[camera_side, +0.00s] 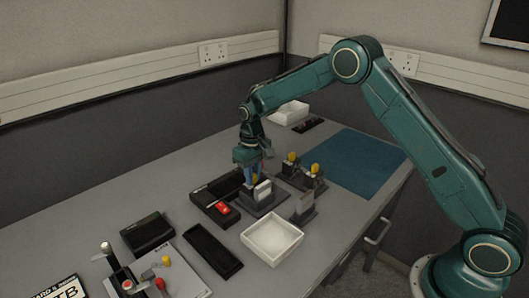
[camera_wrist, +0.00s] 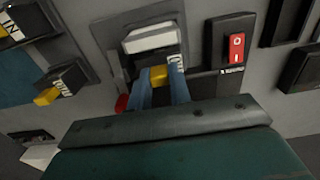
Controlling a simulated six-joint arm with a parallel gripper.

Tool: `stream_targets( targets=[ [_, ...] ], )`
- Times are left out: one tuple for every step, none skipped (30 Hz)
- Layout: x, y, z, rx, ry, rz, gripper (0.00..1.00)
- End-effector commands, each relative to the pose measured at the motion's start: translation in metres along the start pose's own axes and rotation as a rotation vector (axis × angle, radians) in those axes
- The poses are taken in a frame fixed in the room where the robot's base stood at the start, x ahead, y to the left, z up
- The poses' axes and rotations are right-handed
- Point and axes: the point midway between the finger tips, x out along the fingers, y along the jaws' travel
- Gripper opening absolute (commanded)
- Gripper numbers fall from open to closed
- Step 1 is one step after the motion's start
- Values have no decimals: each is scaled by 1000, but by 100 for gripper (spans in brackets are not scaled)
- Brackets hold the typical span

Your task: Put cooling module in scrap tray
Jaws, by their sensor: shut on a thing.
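My gripper (camera_wrist: 163,82) points down over a grey dock (camera_wrist: 110,45) on the bench; it also shows in the side view (camera_side: 252,177). Its blue fingers are shut on the yellow tab (camera_wrist: 158,75) of what looks like the cooling module; its label is too small to read. The module's body is mostly hidden by the fingers, and I cannot tell whether it is still seated. A pale block (camera_wrist: 150,38) stands in the dock beside the fingers. A white open tray (camera_side: 272,240) sits empty in front of the dock; another white tray (camera_side: 290,112) stands at the back. I cannot tell which is the scrap tray.
Two yellow-tabbed modules (camera_side: 291,160) (camera_side: 315,172) stand in docks to the right. A box with a red switch (camera_side: 222,208) is left of the dock. A small grey upright holder (camera_side: 304,207) stands near the white tray. A blue mat (camera_side: 350,160) lies clear at right.

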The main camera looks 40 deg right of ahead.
Motion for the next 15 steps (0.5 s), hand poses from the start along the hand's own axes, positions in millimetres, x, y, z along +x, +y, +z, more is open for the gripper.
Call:
stream_targets(
  targets=[
    [-2,0,0,0,2,0,0],
    [-3,0,-1,0,2,0,0],
    [-5,0,-1,0,3,0,0],
    [-6,0,-1,0,3,0,0],
    [-7,0,-1,0,3,0,0],
    [-8,0,-1,0,3,0,0],
    [-10,0,-1,0,3,0,0],
    [-11,0,-1,0,3,0,0],
    [-12,0,-1,0,2,0,0],
    [-13,0,-1,0,2,0,0],
    [-14,0,0,0,2,0,0],
    [-15,0,0,0,2,0,0],
    [-16,0,0,0,2,0,0],
    [-17,0,0,0,2,0,0],
    [-19,0,0,0,2,0,0]
  ],
)
